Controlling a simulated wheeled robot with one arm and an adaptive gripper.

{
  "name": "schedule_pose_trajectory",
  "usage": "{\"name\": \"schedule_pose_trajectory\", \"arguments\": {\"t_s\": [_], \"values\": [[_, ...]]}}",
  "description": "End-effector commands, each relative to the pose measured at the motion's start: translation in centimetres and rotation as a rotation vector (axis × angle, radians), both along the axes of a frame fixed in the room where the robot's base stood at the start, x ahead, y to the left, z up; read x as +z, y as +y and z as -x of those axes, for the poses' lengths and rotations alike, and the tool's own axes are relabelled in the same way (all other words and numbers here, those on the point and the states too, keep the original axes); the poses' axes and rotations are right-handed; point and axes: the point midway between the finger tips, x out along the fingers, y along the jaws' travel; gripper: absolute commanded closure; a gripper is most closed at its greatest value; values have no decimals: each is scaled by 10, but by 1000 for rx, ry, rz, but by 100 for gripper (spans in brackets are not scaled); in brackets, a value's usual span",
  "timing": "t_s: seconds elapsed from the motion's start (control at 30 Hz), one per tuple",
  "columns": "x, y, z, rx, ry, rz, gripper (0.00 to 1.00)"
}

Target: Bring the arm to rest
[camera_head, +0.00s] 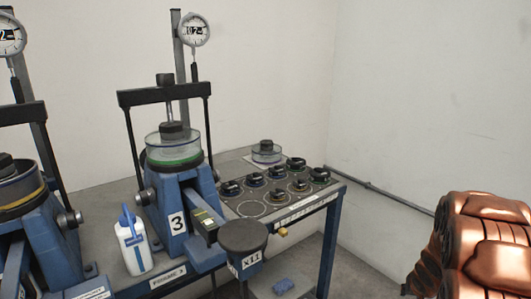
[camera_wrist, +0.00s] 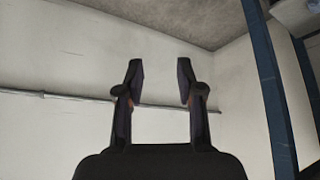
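My gripper (camera_wrist: 160,75) shows in the wrist view with its two dark fingers apart and nothing between them. My gripper's fingers do not show in the head view.
The lever frame marked 3 (camera_head: 177,205) stands on the blue-legged bench (camera_head: 328,205), with a second frame (camera_head: 40,220) at left. Several black weights (camera_head: 255,179), a white bottle (camera_head: 133,248) and a round dark-topped hanger (camera_head: 243,236) are near. Bare floor lies right of the bench.

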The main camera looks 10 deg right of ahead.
Motion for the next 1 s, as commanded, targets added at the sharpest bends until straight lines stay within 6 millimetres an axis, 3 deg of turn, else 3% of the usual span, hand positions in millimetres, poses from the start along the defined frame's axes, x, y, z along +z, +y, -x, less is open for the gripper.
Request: {"name": "schedule_pose_trajectory", "arguments": {"t_s": [0.03,0.4,0.67,1.0], "values": [[28,6,2,2,16,25,63],[143,63,53,3,188,109,63],[210,122,106,39,312,90,63],[281,213,192,164,478,-11,63]]}}
